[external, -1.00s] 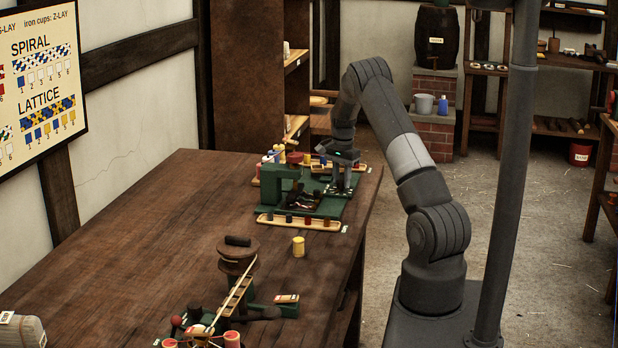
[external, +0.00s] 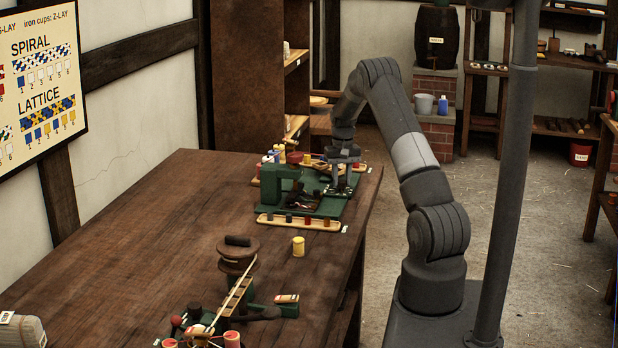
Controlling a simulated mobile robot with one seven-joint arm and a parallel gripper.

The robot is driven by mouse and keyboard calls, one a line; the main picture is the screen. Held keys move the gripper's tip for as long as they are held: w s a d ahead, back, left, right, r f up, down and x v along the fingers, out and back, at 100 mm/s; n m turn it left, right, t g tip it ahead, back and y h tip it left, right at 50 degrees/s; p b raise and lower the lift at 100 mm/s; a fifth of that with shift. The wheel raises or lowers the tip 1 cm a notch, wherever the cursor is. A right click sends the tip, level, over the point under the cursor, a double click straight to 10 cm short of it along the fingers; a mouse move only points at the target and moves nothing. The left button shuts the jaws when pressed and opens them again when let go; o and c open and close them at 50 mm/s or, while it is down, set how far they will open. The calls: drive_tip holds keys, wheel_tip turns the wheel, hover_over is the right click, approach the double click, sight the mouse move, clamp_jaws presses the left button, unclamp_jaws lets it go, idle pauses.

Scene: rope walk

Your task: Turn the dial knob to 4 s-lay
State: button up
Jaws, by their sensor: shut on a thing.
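My gripper (external: 338,186) is over the right side of the green machine (external: 278,186) at the far right end of the workbench. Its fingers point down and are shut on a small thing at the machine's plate. I take this to be the dial knob, but it is too small and hidden by the fingers to make out. The dial's marks and the setting it points to cannot be read.
A wooden tray (external: 268,220) with several dark and red pegs lies in front of the machine. A yellow spool (external: 298,246) stands nearer on the workbench (external: 150,225). A second machine with a reel (external: 237,256) is at the front. The bench's left middle is clear.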

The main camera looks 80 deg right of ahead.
sight(342, 181)
drive_tip(key=n, duration=0.5)
drive_tip(key=shift+n, duration=2.4)
drive_tip(key=o, duration=1)
drive_tip(key=shift+c, duration=0.2)
wheel_tip(342, 181, up, 11)
drive_tip(key=shift+d, duration=0.1)
